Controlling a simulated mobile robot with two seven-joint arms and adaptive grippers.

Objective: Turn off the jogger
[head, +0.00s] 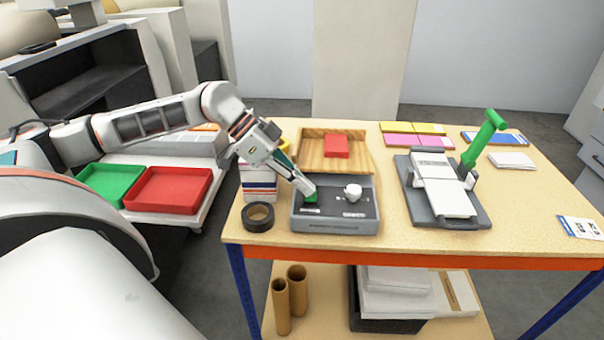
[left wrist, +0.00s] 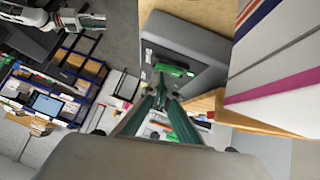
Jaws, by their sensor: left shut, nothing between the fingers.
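The jogger (head: 335,226) is a grey box on the table with a wooden tray (head: 362,160) behind it holding a red block (head: 336,146). A green switch (head: 312,199) and a white knob (head: 353,192) sit on its dark top panel. My left gripper (head: 305,189) is shut and empty, its tips right at the green switch; I cannot tell whether they touch. The left wrist view shows the switch (left wrist: 174,70) just beyond the teal fingertips (left wrist: 161,84). A white arm, apparently my right one, shows small at that view's upper left; its gripper (left wrist: 94,21) is too small to read.
A black tape roll (head: 258,217) and a paper stack (head: 259,184) stand left of the jogger. A grey device (head: 418,200) with a green lever (head: 485,138) stands to the right. Green (head: 112,187) and red trays (head: 168,190) lie left. The table's front right is mostly clear.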

